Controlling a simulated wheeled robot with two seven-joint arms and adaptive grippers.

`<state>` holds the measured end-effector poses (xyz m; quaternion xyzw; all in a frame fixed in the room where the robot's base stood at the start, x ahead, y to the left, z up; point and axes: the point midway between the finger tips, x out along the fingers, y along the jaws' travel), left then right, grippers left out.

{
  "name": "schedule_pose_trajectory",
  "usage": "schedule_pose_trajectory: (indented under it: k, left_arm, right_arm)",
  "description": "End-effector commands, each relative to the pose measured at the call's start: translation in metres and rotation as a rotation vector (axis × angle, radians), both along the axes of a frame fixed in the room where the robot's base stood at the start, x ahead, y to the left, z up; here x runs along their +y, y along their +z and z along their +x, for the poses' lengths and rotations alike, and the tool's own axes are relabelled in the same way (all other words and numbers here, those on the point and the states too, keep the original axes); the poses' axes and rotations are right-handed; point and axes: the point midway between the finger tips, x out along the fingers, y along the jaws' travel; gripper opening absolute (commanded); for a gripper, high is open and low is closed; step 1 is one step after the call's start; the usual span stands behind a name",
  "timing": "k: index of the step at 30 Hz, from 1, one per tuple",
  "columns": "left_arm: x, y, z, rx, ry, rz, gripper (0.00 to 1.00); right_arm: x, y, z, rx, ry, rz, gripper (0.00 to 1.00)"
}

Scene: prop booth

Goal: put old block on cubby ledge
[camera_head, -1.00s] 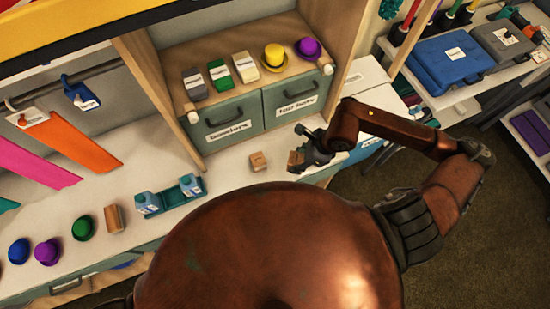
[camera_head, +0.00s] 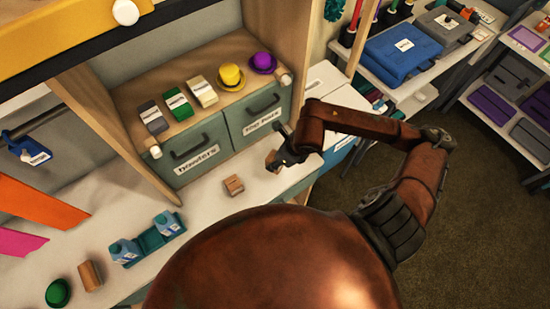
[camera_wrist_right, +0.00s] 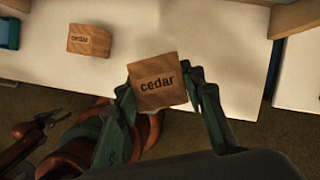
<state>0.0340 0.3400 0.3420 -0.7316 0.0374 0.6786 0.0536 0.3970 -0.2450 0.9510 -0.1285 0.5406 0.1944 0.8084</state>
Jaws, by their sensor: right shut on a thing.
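My right gripper (camera_head: 281,160) is shut on a wooden cube (camera_wrist_right: 158,82), which reads "cedar" in the right wrist view. It holds the cube in front of the drawers, seemingly above the white counter. A second wooden cube (camera_head: 233,185) rests on the counter to the left; in the right wrist view (camera_wrist_right: 89,40) it also reads "cedar". The wooden cubby ledge (camera_head: 176,134) is above two grey-green drawers, left of my right gripper. My left gripper (camera_wrist_right: 38,126) shows small and dark at the lower left of the right wrist view; its jaw state is unclear.
On the ledge stand several small boxes (camera_head: 179,103), a yellow hat (camera_head: 231,77) and a purple hat (camera_head: 263,62). Blue-white cartons (camera_head: 124,252) and a wooden cylinder (camera_head: 90,275) are on the counter. A blue case (camera_head: 402,50) is on the right shelf. Ledge front has bare strips.

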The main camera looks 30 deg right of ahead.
Motion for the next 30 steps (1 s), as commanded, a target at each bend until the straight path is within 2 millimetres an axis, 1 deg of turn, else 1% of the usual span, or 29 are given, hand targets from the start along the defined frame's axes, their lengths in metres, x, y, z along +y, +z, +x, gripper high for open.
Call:
schedule_pose_trajectory:
  k: [1, 3, 6, 10, 17, 21, 24, 30]
  left_arm:
    - [0.000, 0.002, 0.000, -0.001, 0.000, 0.000, 0.40]
    - [0.000, 0.002, 0.000, 0.000, 0.000, 0.000, 0.40]
    - [0.000, 0.002, -0.001, 0.000, 0.000, 0.000, 0.40]
    - [0.000, 0.002, 0.000, -0.001, 0.000, 0.000, 0.40]
    - [0.000, 0.002, 0.000, -0.001, 0.000, 0.000, 0.40]
    - [0.001, 0.002, 0.000, -0.001, 0.000, 0.001, 0.40]
    - [0.001, 0.002, 0.000, -0.001, 0.000, 0.001, 0.40]
    - [0.001, 0.002, 0.000, -0.001, 0.000, 0.001, 0.40]
  right_arm:
    - [-0.007, -0.005, 0.010, 0.002, -0.006, 0.000, 0.12]
    - [-0.013, -0.020, 0.019, 0.005, -0.004, 0.002, 0.12]
    - [-0.021, -0.037, 0.031, 0.003, -0.003, 0.001, 0.12]
    - [-0.027, -0.052, 0.042, 0.002, 0.000, 0.002, 0.12]
    - [-0.033, -0.064, 0.050, 0.001, 0.000, 0.000, 0.12]
    - [-0.032, -0.085, 0.050, 0.005, 0.001, 0.002, 0.12]
    - [-0.033, -0.095, 0.051, 0.001, 0.001, 0.002, 0.12]
    - [-0.033, -0.095, 0.051, -0.001, 0.001, 0.001, 0.12]
